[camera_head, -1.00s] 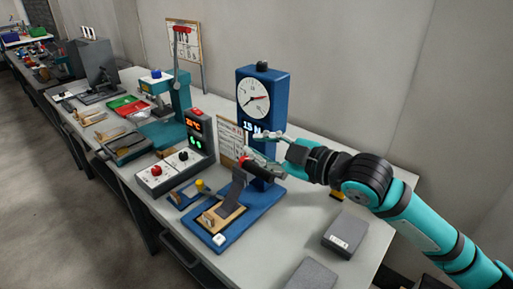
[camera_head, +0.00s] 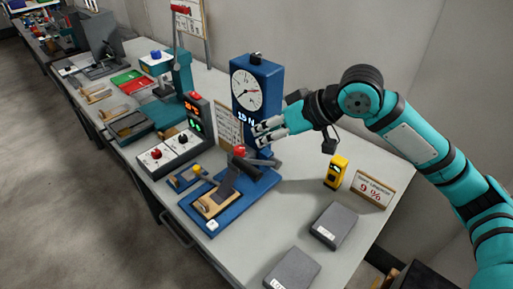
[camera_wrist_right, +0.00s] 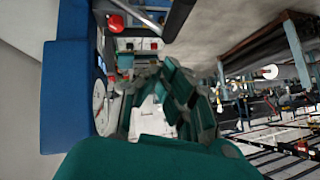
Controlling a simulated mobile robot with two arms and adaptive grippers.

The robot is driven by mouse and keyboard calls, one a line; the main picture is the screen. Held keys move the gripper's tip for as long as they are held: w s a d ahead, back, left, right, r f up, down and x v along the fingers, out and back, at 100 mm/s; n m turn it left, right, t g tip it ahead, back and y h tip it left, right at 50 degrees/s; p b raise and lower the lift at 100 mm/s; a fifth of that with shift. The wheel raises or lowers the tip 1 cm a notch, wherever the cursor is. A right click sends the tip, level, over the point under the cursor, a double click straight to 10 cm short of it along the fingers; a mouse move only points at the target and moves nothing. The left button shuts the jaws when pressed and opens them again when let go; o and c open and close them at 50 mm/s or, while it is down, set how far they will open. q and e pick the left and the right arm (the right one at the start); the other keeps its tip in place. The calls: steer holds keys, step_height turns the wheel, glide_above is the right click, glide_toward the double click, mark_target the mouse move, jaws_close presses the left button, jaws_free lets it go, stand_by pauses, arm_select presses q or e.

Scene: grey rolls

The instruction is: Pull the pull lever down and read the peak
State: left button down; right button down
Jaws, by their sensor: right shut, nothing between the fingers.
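The blue test stand (camera_head: 264,82) carries a round white dial (camera_head: 247,90) with a red needle. Below it is a lit digital readout (camera_head: 244,118) that seems to show 15 N. The pull lever has a red knob (camera_head: 240,151) and a grey bar (camera_head: 264,162), low in front of the column. In the right wrist view the knob (camera_wrist_right: 116,23) shows at the top. My right gripper (camera_head: 256,134) is shut and empty, just above the knob beside the column, seemingly apart from the lever. My left gripper is not in view.
A wooden fixture (camera_head: 213,203) sits on the blue base. Grey blocks (camera_head: 334,226), a yellow device (camera_head: 336,171) and a small sign (camera_head: 372,188) stand to the right. A control box (camera_head: 171,154) and a lit display (camera_head: 193,116) stand left. Front table space is partly clear.

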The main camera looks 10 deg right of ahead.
mark_target(247, 172)
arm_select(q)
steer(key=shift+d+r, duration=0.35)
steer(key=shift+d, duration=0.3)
arm_select(e)
steer(key=shift+a+f, duration=0.3)
steer(key=shift+f, duration=0.5)
steer(key=shift+a+f, duration=0.35)
steer(key=shift+f, duration=0.45)
steer(key=shift+a+f, duration=0.3)
steer(key=shift+f, duration=0.5)
arm_select(q)
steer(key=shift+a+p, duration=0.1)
steer(key=shift+p, duration=0.2)
